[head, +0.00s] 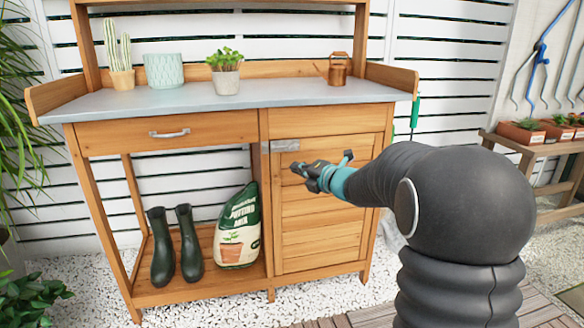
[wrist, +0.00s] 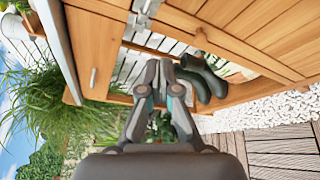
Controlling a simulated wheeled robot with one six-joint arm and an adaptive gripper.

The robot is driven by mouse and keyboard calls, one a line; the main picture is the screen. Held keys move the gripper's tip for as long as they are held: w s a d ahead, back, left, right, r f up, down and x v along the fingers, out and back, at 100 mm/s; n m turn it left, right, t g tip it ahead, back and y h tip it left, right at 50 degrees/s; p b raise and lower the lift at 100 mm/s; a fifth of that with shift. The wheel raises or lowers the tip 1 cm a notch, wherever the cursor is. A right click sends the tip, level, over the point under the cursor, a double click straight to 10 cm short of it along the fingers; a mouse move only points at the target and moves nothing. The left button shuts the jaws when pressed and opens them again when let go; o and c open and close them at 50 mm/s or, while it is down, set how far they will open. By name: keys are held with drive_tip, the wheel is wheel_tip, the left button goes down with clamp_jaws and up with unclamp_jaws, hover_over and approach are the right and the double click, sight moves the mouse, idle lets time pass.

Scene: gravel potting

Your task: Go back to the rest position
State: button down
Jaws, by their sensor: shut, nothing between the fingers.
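My gripper (head: 304,170) is in front of the wooden potting bench, before the upper left part of its closed cabinet door (head: 322,235). In the wrist view my gripper (wrist: 160,66) has its two fingers together, with nothing held between them. My dark arm reaches in from the right in the head view and hides part of the door's right side. No contact between the fingers and the bench can be made out.
The grey benchtop (head: 290,95) holds a cactus pot (head: 121,78), a pale blue pot (head: 164,71), a potted plant (head: 225,84) and a copper can (head: 339,70). Boots (head: 174,246) and a potting mix bag (head: 238,230) stand on the lower shelf. The drawer (head: 200,131) is closed.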

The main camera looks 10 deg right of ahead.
drive_tip(key=shift+s, duration=0.1)
idle(0.3)
drive_tip(key=d+f+m+g+h, duration=0.1)
drive_tip(key=d+f+m+h, duration=0.6)
drive_tip(key=m, duration=0.3)
drive_tip(key=s+d+f+m+g+h, duration=0.35)
drive_tip(key=s+d+m, duration=0.25)
drive_tip(key=s+m, duration=0.35)
drive_tip(key=s+a+r+m+g+p, duration=0.1)
drive_tip(key=s+a+m+g+p, duration=0.2)
drive_tip(key=s, duration=0.8)
drive_tip(key=s+a+r+m+g, duration=0.1)
drive_tip(key=s+a+m+g, duration=0.2)
drive_tip(key=s+m, duration=0.55)
drive_tip(key=s+a+r+n+t+y+p, duration=0.1)
drive_tip(key=s+a+r, duration=0.2)
drive_tip(key=s, duration=0.4)
drive_tip(key=s+a+r+n+y+p, duration=0.1)
drive_tip(key=s+a+r+y+p, duration=0.1)
drive_tip(key=s, duration=0.5)
wheel_tip(320, 180, up, 2)
drive_tip(key=shift+s+a+r+t, duration=0.15)
drive_tip(key=shift+a+t, duration=0.2)
drive_tip(key=shift+a, duration=0.2)
